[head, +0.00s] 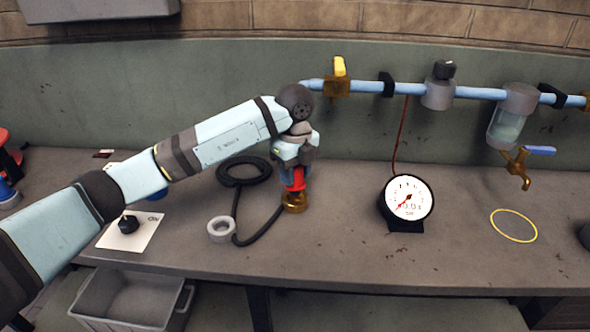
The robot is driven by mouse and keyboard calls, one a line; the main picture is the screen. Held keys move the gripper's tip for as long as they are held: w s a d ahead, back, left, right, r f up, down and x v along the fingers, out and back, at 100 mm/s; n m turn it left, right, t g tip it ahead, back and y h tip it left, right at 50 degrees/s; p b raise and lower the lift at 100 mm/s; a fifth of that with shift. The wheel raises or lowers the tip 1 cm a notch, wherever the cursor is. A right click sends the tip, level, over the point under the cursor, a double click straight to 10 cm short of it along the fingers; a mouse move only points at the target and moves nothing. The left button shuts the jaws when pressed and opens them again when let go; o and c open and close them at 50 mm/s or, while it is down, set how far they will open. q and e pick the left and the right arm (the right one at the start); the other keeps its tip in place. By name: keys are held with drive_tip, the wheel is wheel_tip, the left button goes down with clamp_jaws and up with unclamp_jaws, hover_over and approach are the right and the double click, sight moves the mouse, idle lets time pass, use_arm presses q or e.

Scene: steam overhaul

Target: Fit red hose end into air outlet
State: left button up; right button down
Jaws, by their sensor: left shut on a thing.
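My left gripper (294,172) points down over the bench and is shut on the red hose end (297,185). The hose end is upright, directly above a brass fitting (294,203) that stands on the bench. Whether it is seated in that fitting or only touching it I cannot tell. A black hose (262,234) runs from beside the fitting, curves left and leads up to a coil. No part is clearly marked as the air outlet. A light blue pipe (400,89) with a yellow-handled brass valve (337,85) runs along the wall behind. My right gripper is out of view.
A card with a black knob (128,224) lies at left. A grey bin (130,300) sits below the bench. Bench between gripper and gauge is clear.

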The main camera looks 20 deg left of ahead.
use_arm(q)
drive_tip(key=shift+f+b, duration=0.75)
drive_tip(key=shift+f, duration=1.05)
drive_tip(key=o, duration=1.1)
